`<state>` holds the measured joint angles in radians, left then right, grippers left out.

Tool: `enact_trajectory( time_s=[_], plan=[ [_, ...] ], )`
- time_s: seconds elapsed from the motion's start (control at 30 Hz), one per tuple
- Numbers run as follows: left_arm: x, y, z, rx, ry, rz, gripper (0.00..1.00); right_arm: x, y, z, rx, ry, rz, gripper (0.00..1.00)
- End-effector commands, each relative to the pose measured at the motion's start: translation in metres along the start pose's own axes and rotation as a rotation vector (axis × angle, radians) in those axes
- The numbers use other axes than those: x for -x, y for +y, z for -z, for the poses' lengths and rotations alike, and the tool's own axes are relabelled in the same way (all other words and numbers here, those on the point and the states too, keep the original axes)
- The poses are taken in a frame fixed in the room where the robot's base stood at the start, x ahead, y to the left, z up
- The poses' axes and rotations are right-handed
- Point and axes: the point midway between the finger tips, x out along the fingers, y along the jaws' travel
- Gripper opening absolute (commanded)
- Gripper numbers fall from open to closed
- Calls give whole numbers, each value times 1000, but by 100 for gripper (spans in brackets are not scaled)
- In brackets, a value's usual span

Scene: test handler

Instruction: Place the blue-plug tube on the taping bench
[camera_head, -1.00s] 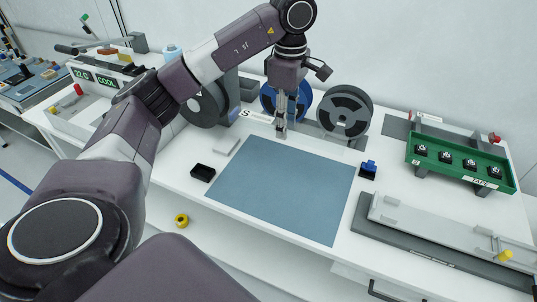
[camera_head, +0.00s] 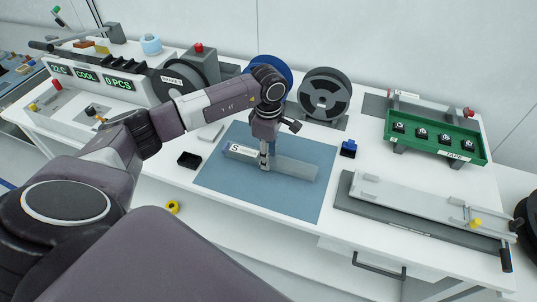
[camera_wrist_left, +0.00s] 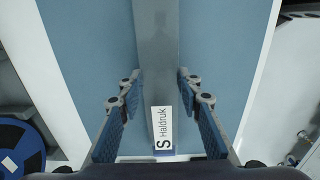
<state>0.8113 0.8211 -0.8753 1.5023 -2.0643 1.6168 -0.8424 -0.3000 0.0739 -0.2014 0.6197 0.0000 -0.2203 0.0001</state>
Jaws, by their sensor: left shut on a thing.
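A long grey tube (camera_head: 295,168) with a white label marked S lies along the blue mat (camera_head: 225,182) of the bench, on it or just above it; I cannot tell which. In the left wrist view the tube (camera_wrist_left: 158,60) runs between my fingers, its label reading "S Haldruk", with a blue end (camera_wrist_left: 162,152) beyond the label. My left gripper (camera_head: 265,165) points down over the mat and is shut on the tube near its middle; its fingers also show in the left wrist view (camera_wrist_left: 157,88). My right gripper is not in view.
Reels (camera_head: 325,95) stand behind the mat. A black box (camera_head: 189,160) is left of it, a small blue item (camera_head: 348,148) right. A green tray (camera_head: 440,139) and a grey fixture (camera_head: 415,205) occupy the right side. The mat's front part is clear.

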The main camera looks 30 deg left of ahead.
Motion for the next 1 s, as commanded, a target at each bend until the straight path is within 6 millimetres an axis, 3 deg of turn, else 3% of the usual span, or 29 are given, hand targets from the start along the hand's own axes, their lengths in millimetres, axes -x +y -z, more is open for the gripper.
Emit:
enact_trajectory(
  time_s=[0.47,0.5,0.6,1.0],
  plan=[
    [-12,0,0,-1,0,-1,8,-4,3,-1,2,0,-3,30],
    [-10,0,0,-1,0,-1,37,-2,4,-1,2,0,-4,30],
    [-10,0,0,-1,0,-1,48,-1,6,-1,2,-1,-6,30],
    [-4,0,0,-1,0,-1,50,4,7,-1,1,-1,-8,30]
  ],
)
